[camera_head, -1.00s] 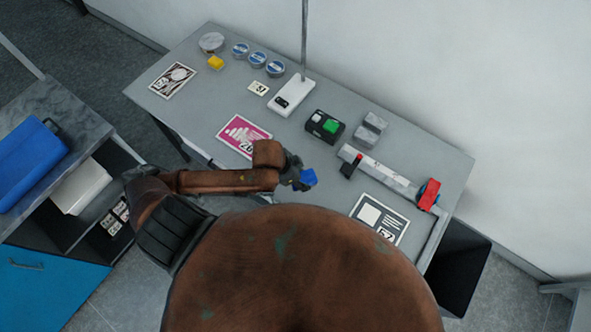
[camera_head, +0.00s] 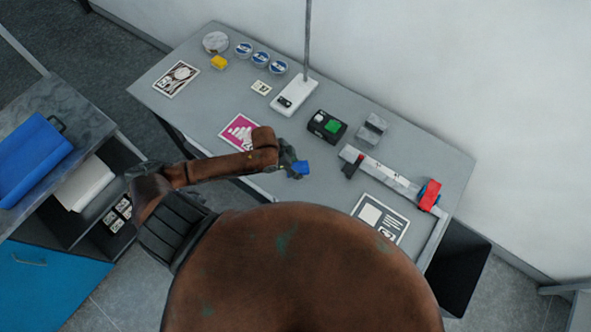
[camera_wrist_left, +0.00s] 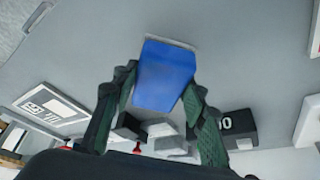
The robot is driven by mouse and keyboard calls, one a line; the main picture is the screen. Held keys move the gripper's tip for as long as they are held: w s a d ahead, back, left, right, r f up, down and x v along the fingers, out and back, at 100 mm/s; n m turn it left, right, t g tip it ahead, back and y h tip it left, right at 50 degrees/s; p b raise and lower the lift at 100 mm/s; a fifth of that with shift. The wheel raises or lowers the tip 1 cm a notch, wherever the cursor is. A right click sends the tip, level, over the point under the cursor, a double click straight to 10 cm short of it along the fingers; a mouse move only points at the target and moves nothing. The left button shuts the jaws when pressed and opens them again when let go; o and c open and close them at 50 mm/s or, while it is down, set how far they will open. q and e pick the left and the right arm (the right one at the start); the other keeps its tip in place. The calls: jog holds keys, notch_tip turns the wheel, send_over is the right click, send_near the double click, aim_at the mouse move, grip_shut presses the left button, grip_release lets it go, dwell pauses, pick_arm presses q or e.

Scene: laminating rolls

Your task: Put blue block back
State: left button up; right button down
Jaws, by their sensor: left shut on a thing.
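The blue block (camera_head: 301,168) is held in my left gripper (camera_head: 293,170) over the front middle of the grey table. In the left wrist view the blue block (camera_wrist_left: 165,76) sits between the two green fingers of my left gripper (camera_wrist_left: 158,100), which press on its sides. A thin pale edge shows along the block's far end. I cannot tell how far the block is above the table. My right gripper is not in view.
The grey table (camera_head: 200,110) carries a pink card (camera_head: 238,130), a black box with a green button (camera_head: 327,127), grey blocks (camera_head: 371,130), a rail with a red end (camera_head: 395,180) and a dark framed card (camera_head: 380,217).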

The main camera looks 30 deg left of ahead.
pick_arm(q)
jog(key=shift+w+a+f, duration=0.25)
jog(key=shift+w+f, duration=0.1)
jog(key=shift+f, duration=1.65)
jog(key=shift+f, duration=0.1)
jog(key=o, duration=1)
jog(key=v, duration=1.2)
jog(key=shift+p, duration=0.35)
jog(key=shift+d, duration=0.1)
